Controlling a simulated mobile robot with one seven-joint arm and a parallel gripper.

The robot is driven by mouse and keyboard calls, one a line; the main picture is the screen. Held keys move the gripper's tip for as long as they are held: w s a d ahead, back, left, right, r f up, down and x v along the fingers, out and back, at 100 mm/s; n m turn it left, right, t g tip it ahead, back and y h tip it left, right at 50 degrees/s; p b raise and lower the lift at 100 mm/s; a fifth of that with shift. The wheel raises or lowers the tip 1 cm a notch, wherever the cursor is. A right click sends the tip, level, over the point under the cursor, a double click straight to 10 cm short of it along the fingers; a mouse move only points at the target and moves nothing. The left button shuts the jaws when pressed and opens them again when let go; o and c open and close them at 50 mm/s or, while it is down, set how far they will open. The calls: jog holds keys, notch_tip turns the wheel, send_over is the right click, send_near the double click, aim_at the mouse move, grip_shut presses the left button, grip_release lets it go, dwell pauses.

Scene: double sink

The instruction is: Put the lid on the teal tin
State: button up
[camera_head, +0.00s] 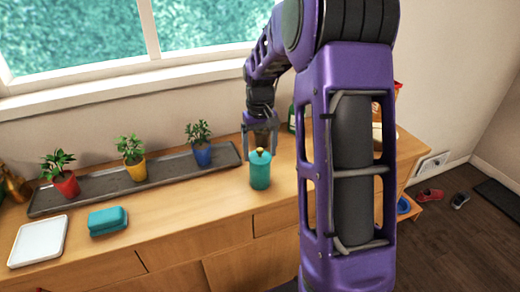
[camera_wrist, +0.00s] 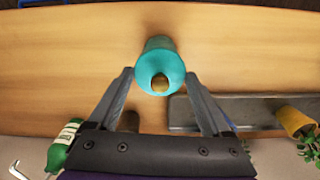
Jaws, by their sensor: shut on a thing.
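The teal tin (camera_head: 260,177) stands upright on the wooden counter, right of the planter tray. Its teal lid (camera_head: 260,157), with a brass knob, is at the tin's top; I see no clear gap between them, but cannot tell whether it is fully seated. My gripper (camera_head: 260,150) points down over the tin, its fingers on either side of the lid. In the wrist view the lid (camera_wrist: 149,84) and its knob lie between the fingertips of my gripper (camera_wrist: 160,75), which is shut on the lid. The tin's body (camera_wrist: 157,43) shows beyond it.
A grey tray (camera_head: 100,184) holds red, yellow and blue potted plants to the left. A green bottle (camera_wrist: 62,145) stands near the gripper. Counter in front of the tin is clear.

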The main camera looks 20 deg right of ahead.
dwell(0.3)
jog(key=o, duration=1.1)
jog(key=shift+r+p, duration=1)
jog(key=shift+r, duration=2.5)
grip_shut()
jog(key=shift+f, duration=0.25)
